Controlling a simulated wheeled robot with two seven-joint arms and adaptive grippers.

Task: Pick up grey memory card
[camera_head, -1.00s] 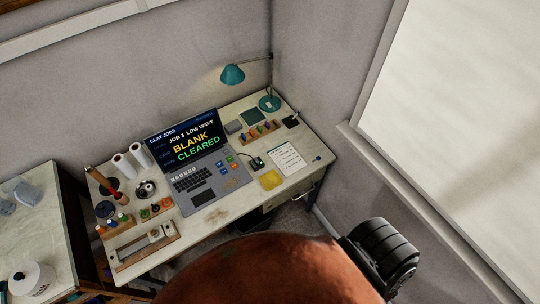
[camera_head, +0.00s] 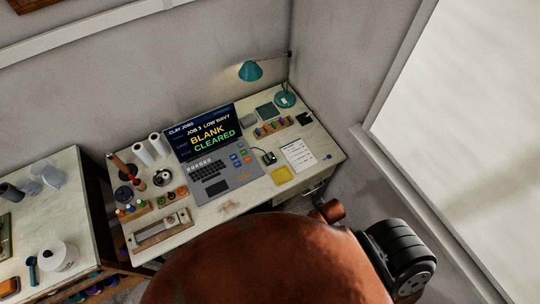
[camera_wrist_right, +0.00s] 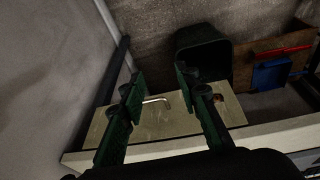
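I cannot make out a grey memory card for certain. A wooden rack (camera_head: 272,129) of small coloured pieces stands at the right part of the desk (camera_head: 235,208), below the lamp, and the pieces are too small to identify. A small flat grey item (camera_head: 248,120) lies left of the rack. My right gripper (camera_wrist_right: 160,78) is open and empty in the right wrist view, above a pale panel with a metal handle (camera_wrist_right: 155,100). My left gripper is not in view.
A laptop (camera_head: 208,140) fills the desk's middle. A teal lamp (camera_head: 251,71) stands at the back right. A yellow pad (camera_head: 282,175) and a paper sheet (camera_head: 298,154) lie near the front. A black bin (camera_wrist_right: 203,50) and a blue object (camera_wrist_right: 271,75) show in the right wrist view.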

